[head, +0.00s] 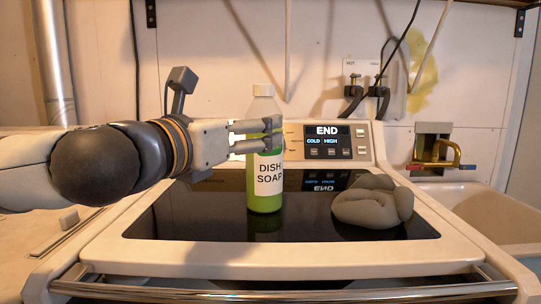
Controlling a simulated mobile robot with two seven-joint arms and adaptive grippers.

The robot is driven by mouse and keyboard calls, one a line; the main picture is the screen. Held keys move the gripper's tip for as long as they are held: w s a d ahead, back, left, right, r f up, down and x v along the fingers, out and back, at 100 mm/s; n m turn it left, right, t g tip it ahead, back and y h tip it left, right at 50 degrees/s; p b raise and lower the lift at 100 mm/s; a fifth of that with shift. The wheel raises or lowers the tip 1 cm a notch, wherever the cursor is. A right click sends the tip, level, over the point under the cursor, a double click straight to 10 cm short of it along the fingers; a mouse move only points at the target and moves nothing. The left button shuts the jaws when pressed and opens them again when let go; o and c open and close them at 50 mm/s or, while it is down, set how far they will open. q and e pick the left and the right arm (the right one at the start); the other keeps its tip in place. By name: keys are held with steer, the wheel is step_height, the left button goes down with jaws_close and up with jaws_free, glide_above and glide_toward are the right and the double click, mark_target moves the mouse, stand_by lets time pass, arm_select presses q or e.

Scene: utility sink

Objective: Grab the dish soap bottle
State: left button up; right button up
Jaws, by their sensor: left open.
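The dish soap bottle (265,185) stands upright on the dark glass top of the white appliance. It is clear with green liquid, a white cap and a white label reading "DISH SOAP". My left gripper (262,135) comes in from the left at the height of the bottle's upper part. Its fingers are open and lie across the bottle in the picture, one above the other. I cannot tell whether they touch the bottle or only pass in front of it. My right gripper is not in view.
A grey, lumpy folded item (373,203) lies on the glass top right of the bottle. A control panel (327,143) reading "END" stands behind. A sink (490,212) with a brass-coloured faucet (437,153) is at the right. A metal bar (280,294) runs along the front.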

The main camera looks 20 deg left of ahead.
arm_select(q)
steer(key=w+d, duration=0.1)
steer(key=w, duration=0.7)
steer(key=shift+d, duration=0.1)
jaws_close()
